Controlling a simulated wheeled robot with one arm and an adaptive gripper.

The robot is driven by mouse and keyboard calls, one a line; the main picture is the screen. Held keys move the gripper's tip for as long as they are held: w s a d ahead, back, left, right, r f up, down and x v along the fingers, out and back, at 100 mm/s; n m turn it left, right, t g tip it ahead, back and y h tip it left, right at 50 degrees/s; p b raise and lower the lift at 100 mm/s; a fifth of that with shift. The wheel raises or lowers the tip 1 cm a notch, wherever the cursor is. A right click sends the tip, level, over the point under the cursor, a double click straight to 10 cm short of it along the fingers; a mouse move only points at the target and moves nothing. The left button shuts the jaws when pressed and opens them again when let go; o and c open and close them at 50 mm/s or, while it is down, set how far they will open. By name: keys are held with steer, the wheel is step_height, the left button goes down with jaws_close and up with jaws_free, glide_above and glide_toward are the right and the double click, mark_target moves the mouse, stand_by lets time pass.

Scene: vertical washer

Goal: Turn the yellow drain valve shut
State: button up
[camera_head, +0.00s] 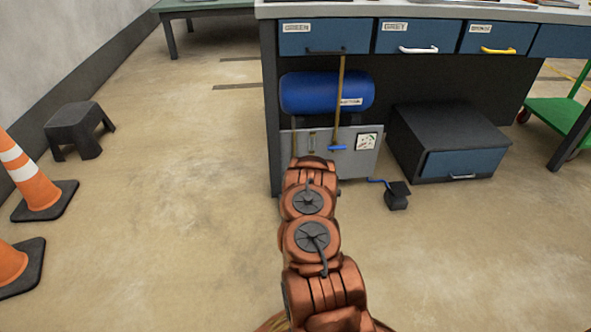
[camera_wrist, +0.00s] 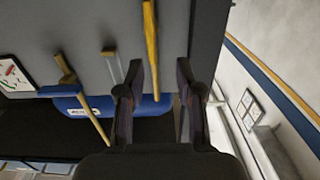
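A grey panel unit (camera_head: 345,165) stands under the workbench, below a blue tank (camera_head: 325,92). A long yellow bar (camera_head: 293,146) shows at the panel's left side. In the wrist view, which is roughly upside down, the yellow bar (camera_wrist: 151,45) runs down from the top edge. I cannot tell if it is the drain valve's lever or a pipe. My gripper (camera_wrist: 160,66) is open and empty, with its fingers apart on either side of the bar's line. I cannot tell whether either finger touches it. In the head view my arm hides the gripper.
A blue-handled valve (camera_head: 338,148) sits on the panel's right, by a thin pipe (camera_head: 339,100) rising to the bench. The left floor is clear up to the stool (camera_head: 78,127) and cones (camera_head: 32,178).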

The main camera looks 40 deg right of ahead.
steer(key=shift+s+d+f+b+x, duration=0.15)
steer(key=shift+b+x, duration=0.45)
steer(key=shift+x, duration=0.65)
steer(key=shift+s+d+b+x, duration=0.15)
steer(key=shift+b+x, duration=0.5)
steer(key=shift+x, duration=0.6)
steer(key=shift+s+d+f+b+x, duration=0.15)
steer(key=shift+b+x, duration=0.45)
steer(key=shift+x, duration=0.65)
steer(key=shift+w, duration=0.1)
jaws_close()
